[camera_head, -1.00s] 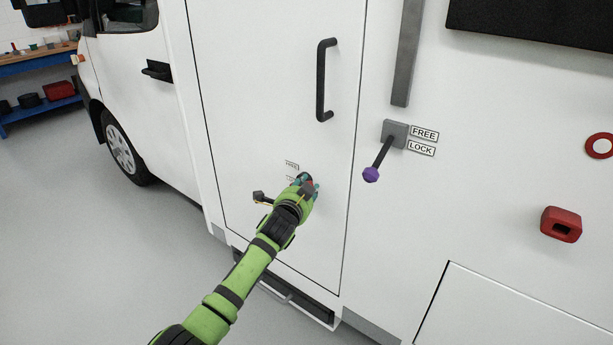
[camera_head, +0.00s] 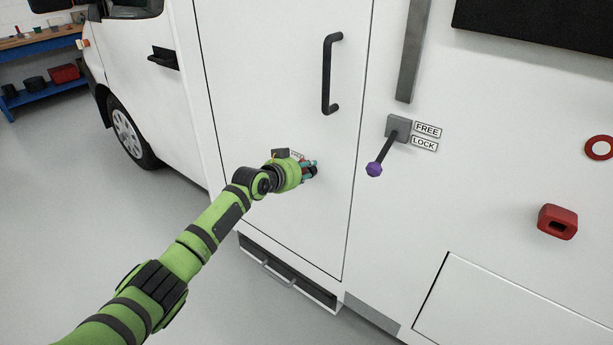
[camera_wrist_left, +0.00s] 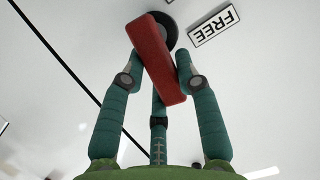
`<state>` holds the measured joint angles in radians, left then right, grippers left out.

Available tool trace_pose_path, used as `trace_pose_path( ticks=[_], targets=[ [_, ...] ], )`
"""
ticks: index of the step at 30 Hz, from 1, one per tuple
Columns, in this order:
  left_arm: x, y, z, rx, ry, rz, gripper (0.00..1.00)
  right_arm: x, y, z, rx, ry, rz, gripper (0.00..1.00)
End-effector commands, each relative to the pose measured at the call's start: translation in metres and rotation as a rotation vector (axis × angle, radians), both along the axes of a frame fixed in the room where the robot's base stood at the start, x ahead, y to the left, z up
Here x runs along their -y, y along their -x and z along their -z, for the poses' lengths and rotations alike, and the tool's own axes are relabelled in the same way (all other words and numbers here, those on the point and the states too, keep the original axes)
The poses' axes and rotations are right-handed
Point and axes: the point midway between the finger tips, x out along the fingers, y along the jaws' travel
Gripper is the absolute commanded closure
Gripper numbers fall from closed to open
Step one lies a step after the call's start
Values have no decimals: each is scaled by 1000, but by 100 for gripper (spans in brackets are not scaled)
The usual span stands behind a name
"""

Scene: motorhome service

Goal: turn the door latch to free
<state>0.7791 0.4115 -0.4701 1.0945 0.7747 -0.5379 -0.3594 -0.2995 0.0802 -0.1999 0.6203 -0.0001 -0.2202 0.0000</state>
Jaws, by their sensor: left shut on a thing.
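The door latch is a red bar handle (camera_wrist_left: 157,62) on a round black base (camera_wrist_left: 166,30), as the left wrist view shows. A "FREE" label (camera_wrist_left: 214,25) is beside the base. My left gripper (camera_wrist_left: 160,75) is shut on the red handle, with teal fingers on both sides of it. In the head view my left gripper (camera_head: 312,169) is at the white door (camera_head: 270,80), below the black door handle (camera_head: 328,75). It hides most of the latch there, and a small label (camera_head: 297,154) shows partly behind it. My right gripper is not in view.
Right of the door, a lever with a purple knob (camera_head: 374,169) hangs from a grey plate beside its own "FREE" (camera_head: 428,129) and "LOCK" (camera_head: 424,144) labels. A red fitting (camera_head: 558,222) is farther right. A step (camera_head: 288,272) is below the door.

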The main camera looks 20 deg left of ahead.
Motion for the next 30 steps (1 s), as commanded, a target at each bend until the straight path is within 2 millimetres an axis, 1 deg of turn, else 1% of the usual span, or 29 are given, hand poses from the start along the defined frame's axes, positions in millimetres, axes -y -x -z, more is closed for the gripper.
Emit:
trace_pose_path(
  ticks=[1,9,16,28,29,30],
  targets=[
    [-3,-1,2,-4,29,-2,100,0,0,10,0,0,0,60],
    [-6,-3,-1,-46,142,-2,100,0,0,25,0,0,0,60],
    [-7,-3,-2,-60,179,-2,100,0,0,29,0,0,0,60],
    [-7,-3,-3,-63,183,-2,100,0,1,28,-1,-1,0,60],
    [-7,-3,-3,-63,183,-2,56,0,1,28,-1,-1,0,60],
    [-7,-3,-3,-63,183,-2,43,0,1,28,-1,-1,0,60]
  ],
)
